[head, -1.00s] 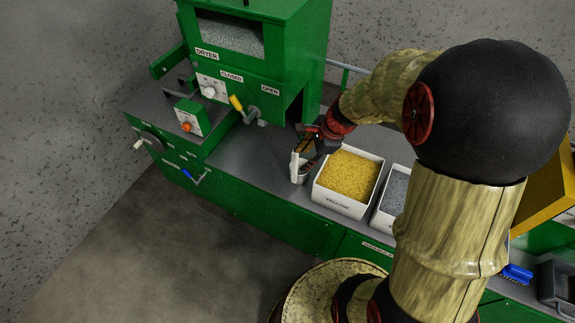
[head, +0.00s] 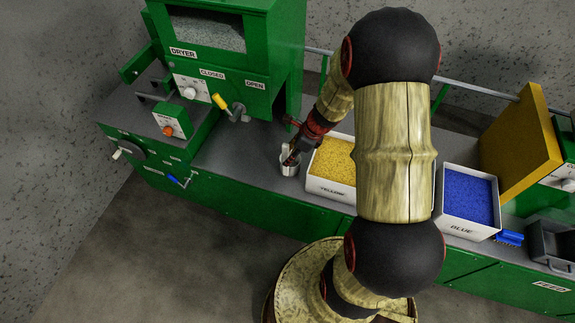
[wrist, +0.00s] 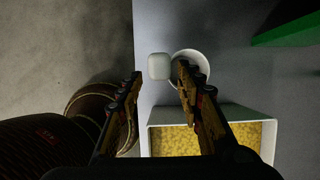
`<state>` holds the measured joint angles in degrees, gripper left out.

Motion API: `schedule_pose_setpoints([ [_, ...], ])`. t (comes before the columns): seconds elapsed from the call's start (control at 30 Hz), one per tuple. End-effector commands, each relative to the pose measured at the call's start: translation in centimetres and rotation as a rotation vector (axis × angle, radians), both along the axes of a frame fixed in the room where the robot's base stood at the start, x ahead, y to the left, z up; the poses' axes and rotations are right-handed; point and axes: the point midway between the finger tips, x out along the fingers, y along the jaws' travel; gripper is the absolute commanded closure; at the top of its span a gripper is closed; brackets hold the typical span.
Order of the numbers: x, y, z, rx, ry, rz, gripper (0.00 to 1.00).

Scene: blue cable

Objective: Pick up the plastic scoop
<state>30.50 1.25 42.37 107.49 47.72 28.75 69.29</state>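The plastic scoop (head: 289,165) is a small pale cup on the grey bench top, just left of the yellow bin. In the wrist view, the scoop (wrist: 159,66) shows its round cup and a white, block-like handle at the cup's left. My gripper (wrist: 160,76) is open, with its two fingers apart. The handle shows between the fingertips. The right fingertip overlaps the cup in the picture; I cannot tell whether it touches. In the head view, my gripper (head: 290,157) is over the scoop and hides part of it.
The yellow bin (head: 329,188) stands close to the scoop's right. A blue bin (head: 466,229) is farther right, with a blue brush (head: 509,238) beside it. The green dryer (head: 275,45) stands at the back left. The bench's front edge is close to the scoop.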

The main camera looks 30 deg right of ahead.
Motion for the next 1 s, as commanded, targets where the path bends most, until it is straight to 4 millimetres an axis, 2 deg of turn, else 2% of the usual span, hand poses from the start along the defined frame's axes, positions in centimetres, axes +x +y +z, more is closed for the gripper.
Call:
schedule_pose_setpoints([
  [0.4, 1.6, 1.1, -4.6, 0.0, 0.0, 0.002, 0.64],
  [0.63, 1.7, 1.1, -4.5, -0.001, -0.001, 0.001, 0.64],
  [1.0, 1.7, 1.1, -4.5, -0.001, 0.0, 0.002, 0.85],
])
